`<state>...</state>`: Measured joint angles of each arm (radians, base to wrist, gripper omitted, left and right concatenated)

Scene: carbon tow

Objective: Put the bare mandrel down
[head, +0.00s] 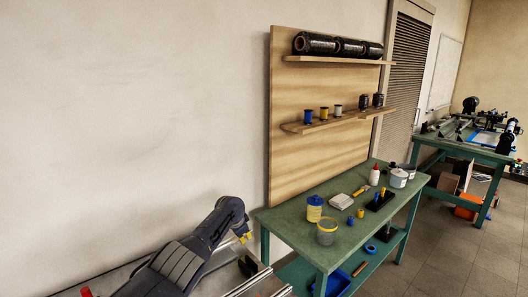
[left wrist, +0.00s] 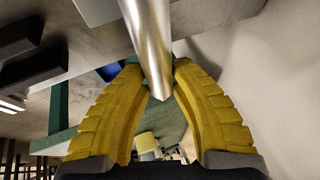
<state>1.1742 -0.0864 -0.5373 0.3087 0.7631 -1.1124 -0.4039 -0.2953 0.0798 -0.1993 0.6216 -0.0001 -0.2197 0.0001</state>
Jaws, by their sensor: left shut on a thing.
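The bare mandrel (left wrist: 150,35) is a shiny metal rod in the left wrist view. In the head view my left gripper (head: 245,238) is small, at the end of the dark arm at lower left, above a bench edge. I cannot make out the mandrel there. My right gripper is in neither view.
A metal-railed bench (head: 252,284) lies below my left gripper. A wooden board (head: 320,85) with shelves of spools stands behind. Another green table (head: 465,148) is far right.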

